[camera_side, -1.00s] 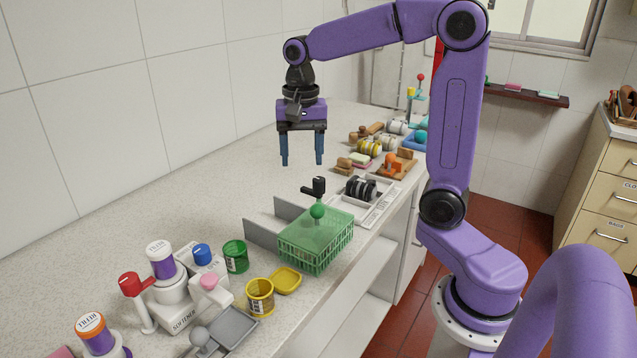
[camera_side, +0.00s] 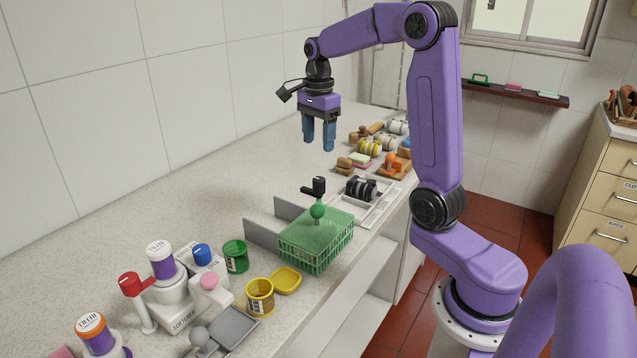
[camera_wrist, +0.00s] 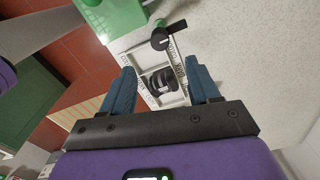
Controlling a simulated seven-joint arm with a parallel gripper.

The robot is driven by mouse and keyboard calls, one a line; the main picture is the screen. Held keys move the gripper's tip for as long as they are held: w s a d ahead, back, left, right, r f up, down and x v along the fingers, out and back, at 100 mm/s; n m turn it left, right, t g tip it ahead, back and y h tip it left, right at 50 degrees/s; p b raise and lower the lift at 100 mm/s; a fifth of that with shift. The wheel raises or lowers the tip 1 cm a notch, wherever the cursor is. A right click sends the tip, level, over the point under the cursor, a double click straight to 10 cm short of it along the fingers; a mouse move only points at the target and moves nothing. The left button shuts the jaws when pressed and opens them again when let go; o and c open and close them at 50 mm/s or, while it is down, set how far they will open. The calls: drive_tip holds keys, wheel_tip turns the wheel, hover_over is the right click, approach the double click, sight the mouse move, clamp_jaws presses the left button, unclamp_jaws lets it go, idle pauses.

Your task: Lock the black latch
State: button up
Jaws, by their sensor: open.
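The black latch (camera_side: 315,187) is a dark lever with a stubby arm, standing beside the back corner of the green basket. It also shows in the wrist view (camera_wrist: 168,35), its arm pointing to the upper right. My gripper (camera_side: 318,146) is open and empty, high above the counter behind the latch. In the wrist view, my fingers (camera_wrist: 160,70) are spread, with black ring-shaped pieces (camera_wrist: 160,80) showing between them and the latch beyond the tips. I cannot tell from these views whether the latch is locked.
A green basket (camera_side: 315,247) with a green ball-topped knob stands in front of the latch. A white tray (camera_side: 377,208) holds the black pieces to its right. Bottles and cans crowd the front left, wooden items the back right. The counter (camera_side: 215,185) by the wall is clear.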

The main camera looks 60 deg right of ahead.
sight(319, 179)
wheel_tip(319, 179, down, 13)
drive_tip(key=shift+r, duration=0.1)
idle(0.3)
drive_tip(key=c, duration=1)
